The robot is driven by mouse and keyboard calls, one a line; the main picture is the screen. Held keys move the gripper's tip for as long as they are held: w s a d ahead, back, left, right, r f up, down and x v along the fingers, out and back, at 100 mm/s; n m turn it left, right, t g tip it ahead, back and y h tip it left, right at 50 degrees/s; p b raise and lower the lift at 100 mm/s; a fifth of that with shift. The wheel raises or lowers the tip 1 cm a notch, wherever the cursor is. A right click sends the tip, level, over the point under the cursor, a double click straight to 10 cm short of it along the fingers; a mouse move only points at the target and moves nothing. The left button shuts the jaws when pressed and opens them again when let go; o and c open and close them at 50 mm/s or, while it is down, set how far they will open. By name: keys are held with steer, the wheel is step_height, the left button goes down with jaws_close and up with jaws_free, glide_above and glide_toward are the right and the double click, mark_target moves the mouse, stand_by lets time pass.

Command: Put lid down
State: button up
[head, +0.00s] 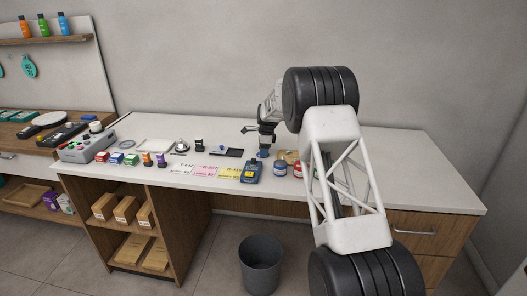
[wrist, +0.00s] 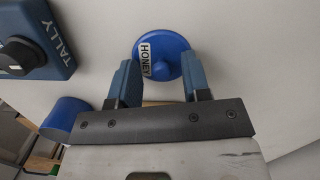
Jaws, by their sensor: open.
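A round blue lid (wrist: 172,58) with a white label reading "HONEY" shows in the wrist view, against the pale counter just beyond my fingertips. My gripper (wrist: 158,82) is open, with its two blue fingers apart and the near edge of the lid between their tips. I cannot tell whether the fingers touch it. In the head view my gripper (head: 264,150) is low over the back middle of the counter, where the blue of fingers and lid is too small to separate. A blue cylinder (wrist: 66,116) is left of my fingers in the wrist view.
A blue device marked "TALLY" (wrist: 35,40) is left of the lid. The counter's right side is clear.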

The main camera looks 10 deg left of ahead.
steer(key=shift+r, duration=0.1)
step_height(320, 180, up, 12)
steer(key=d, duration=0.1)
steer(key=shift+w+d, duration=0.2)
stand_by(0.4)
stand_by(0.8)
